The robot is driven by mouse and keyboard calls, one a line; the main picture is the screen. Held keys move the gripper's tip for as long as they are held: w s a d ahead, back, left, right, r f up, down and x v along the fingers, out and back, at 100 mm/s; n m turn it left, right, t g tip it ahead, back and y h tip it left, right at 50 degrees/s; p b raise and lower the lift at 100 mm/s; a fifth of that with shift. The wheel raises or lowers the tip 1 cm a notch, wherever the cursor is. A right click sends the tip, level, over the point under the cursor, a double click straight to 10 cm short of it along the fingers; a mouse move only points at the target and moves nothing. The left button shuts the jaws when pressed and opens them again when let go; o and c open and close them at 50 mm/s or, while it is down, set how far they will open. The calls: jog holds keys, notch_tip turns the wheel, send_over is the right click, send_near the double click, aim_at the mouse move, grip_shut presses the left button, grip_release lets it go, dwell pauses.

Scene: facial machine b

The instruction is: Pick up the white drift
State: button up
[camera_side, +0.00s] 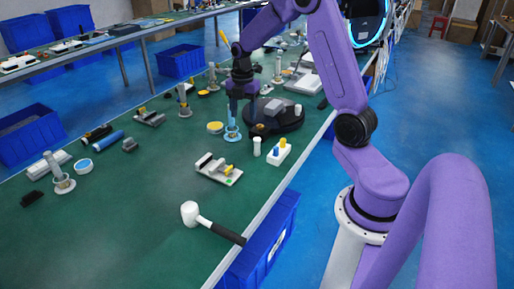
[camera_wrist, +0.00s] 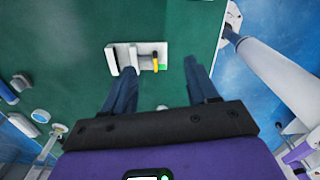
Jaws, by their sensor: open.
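No thing is plainly marked as the white drift. A small upright white cylinder (camera_side: 257,146) on the green table in the side view may be it; I cannot tell for sure. My gripper (camera_side: 241,107) is above the table, up and left of this cylinder in the picture, beside the round black base. A white fixture (camera_wrist: 137,57) with a yellow handle shows beyond the fingertips there. I cannot make out the white cylinder in the wrist view.
A white block (camera_side: 280,156) with blue and yellow pegs stands right of the cylinder. A clamp fixture (camera_side: 218,170) and a white-headed mallet (camera_side: 190,213) lie nearer. The round black base (camera_side: 287,122) carries a grey block.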

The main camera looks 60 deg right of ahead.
jog(key=n, duration=0.1)
send_over(257, 146)
jog(key=w, duration=0.1)
notch_tip(257, 146, down, 2)
jog(key=f, duration=1.2)
jog(key=shift+d+f, duration=0.1)
jog(key=shift+d, duration=0.15)
jog(key=shift+s+d+f, duration=0.1)
jog(key=shift+d+f, duration=0.1)
jog(key=shift+f, duration=1.15)
jog(key=shift+s+d+f, duration=0.1)
jog(key=shift+d+f, duration=0.05)
jog(key=shift+f, duration=1.15)
jog(key=c, duration=1)
